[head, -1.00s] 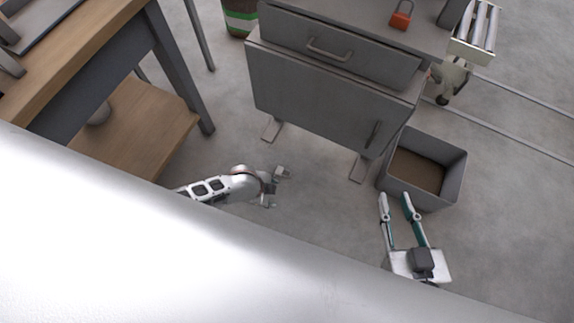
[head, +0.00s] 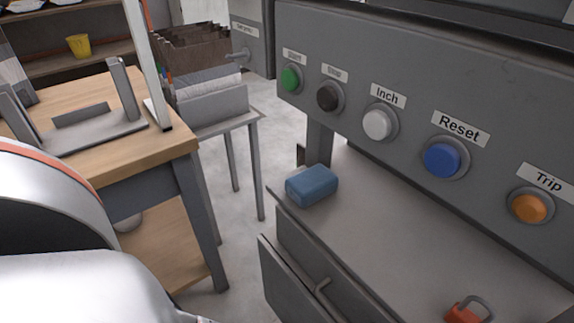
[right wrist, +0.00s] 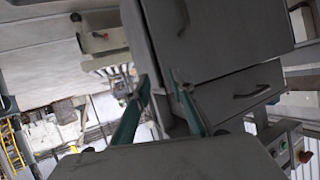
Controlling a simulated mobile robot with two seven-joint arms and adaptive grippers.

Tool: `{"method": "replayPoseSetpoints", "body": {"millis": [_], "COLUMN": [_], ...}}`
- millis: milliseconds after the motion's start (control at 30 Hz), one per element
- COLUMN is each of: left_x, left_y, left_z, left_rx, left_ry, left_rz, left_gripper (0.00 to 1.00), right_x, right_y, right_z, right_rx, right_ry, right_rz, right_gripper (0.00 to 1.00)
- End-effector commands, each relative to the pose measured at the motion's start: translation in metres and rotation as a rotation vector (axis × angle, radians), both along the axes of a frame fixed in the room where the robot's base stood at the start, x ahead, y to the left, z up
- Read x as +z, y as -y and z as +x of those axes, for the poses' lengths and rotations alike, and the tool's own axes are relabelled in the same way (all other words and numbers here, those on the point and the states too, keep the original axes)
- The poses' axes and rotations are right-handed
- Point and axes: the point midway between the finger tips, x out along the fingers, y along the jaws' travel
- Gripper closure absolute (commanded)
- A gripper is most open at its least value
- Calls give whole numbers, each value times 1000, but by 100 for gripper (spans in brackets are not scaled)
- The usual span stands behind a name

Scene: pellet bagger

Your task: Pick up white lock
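I cannot make out a white lock in either view. A red padlock (head: 463,314) with a grey shackle lies on the grey cabinet top (head: 400,225), at the lower right of the head view and partly cut off by the frame edge. My right gripper (right wrist: 160,78) shows in the right wrist view with its two teal fingers apart and nothing visible between them. Grey cabinet fronts with handles (right wrist: 252,92) are beyond it. My left gripper is outside both views.
A blue block (head: 312,185) lies on the cabinet top below a panel with green, black, white, blue (head: 442,160) and orange buttons. A drawer front (head: 325,285) is below. A wooden table (head: 165,140) with a grey stand is on the left. Floor shows between them.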

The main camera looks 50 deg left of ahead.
Motion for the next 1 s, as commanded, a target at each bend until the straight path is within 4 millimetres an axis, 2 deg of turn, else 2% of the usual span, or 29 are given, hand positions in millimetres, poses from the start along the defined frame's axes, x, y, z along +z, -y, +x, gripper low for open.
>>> {"method": "replayPoseSetpoints", "body": {"millis": [133, 367, 600, 733, 1000], "left_x": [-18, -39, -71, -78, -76], "left_y": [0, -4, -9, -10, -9], "left_z": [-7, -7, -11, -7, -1], "left_rx": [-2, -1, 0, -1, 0], "left_ry": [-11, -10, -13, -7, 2], "left_rz": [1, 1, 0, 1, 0], "left_gripper": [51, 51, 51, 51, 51], "right_x": [-9, -15, -20, -18, -14], "right_y": [-12, -29, -53, -58, -60], "right_z": [-7, -15, -23, -23, -21], "right_rx": [-18, -58, -140, -168, -174], "right_ry": [-32, -70, -128, -137, -134], "right_rz": [79, 216, 436, 506, 524], "right_gripper": [76, 76, 76, 76, 76]}}
